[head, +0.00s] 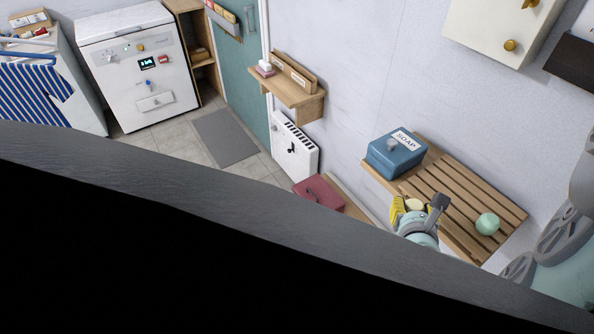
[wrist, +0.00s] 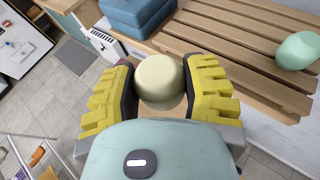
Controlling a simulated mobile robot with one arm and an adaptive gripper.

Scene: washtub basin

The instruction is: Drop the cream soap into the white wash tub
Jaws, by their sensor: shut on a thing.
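My gripper (wrist: 159,88) is shut on the cream soap (wrist: 159,78), a rounded cream piece between its yellow padded fingers in the wrist view. In the head view my gripper (head: 413,205) is beside the near left edge of the slatted wooden shelf, with the cream soap (head: 414,204) partly visible between the fingers. I cannot tell the exact height of the soap over the shelf edge. The white wash tub is not recognisable in either view. A large dark edge hides the lower part of the head view.
The slatted shelf (head: 457,193) holds a blue box (head: 392,157) labelled SOAP and a mint-green rounded piece (head: 487,224). A red box (head: 318,193) and a white radiator-like panel (head: 292,147) are by the wall. A grey mat (head: 225,138) lies on the tiled floor.

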